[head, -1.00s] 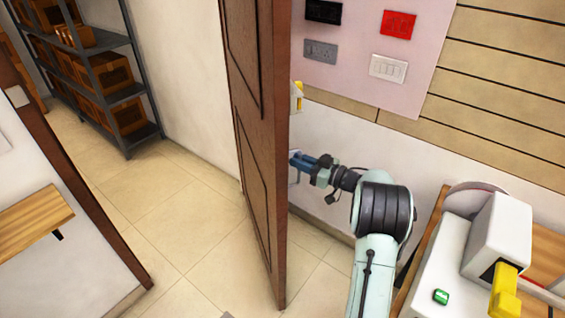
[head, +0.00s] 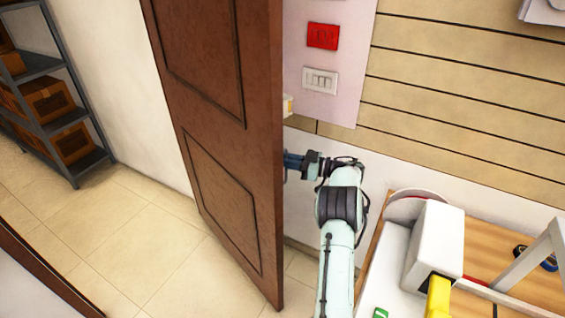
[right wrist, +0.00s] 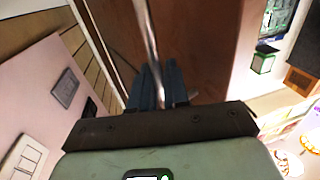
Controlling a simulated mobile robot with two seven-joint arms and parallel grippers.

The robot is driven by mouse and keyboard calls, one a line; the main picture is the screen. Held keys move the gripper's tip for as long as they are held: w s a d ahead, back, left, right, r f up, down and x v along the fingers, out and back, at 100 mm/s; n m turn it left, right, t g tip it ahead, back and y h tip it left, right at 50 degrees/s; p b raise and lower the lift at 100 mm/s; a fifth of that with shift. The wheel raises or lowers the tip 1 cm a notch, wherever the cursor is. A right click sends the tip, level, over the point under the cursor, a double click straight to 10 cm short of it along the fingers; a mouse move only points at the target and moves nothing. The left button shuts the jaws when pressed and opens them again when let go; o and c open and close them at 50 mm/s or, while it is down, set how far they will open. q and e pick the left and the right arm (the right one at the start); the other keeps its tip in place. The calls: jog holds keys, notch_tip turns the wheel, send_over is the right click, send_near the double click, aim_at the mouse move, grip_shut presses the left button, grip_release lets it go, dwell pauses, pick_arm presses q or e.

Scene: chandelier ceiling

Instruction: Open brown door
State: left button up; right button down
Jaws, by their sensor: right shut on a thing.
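The brown door (head: 215,135) stands ajar in the head view, its panelled face towards the left and its near edge towards me. My right gripper (head: 290,167) reaches to the far side of that edge, and its fingertips are partly hidden by the door. In the right wrist view my right gripper (right wrist: 155,85) has its blue fingers closed around a thin metal door handle (right wrist: 146,35) in front of the brown door surface. My left gripper is not in view.
A metal shelf (head: 60,125) with brown boxes stands beyond the doorway at left. A brown door frame (head: 45,270) is at lower left. A wooden table (head: 525,285) with a white machine (head: 436,245) is close on the right. Tiled floor is clear left of the door.

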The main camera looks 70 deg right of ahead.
jog(key=shift+d+r, duration=0.1)
jog(key=shift+d, duration=0.2)
jog(key=shift+w, duration=0.1)
jog(key=c, duration=1.3)
grip_release()
jog(key=shift+w, duration=0.1)
jog(key=shift+c, duration=0.2)
jog(key=s+b, duration=0.1)
jog(key=s, duration=0.6)
jog(key=shift+d, duration=0.4)
jog(key=shift+s, duration=0.1)
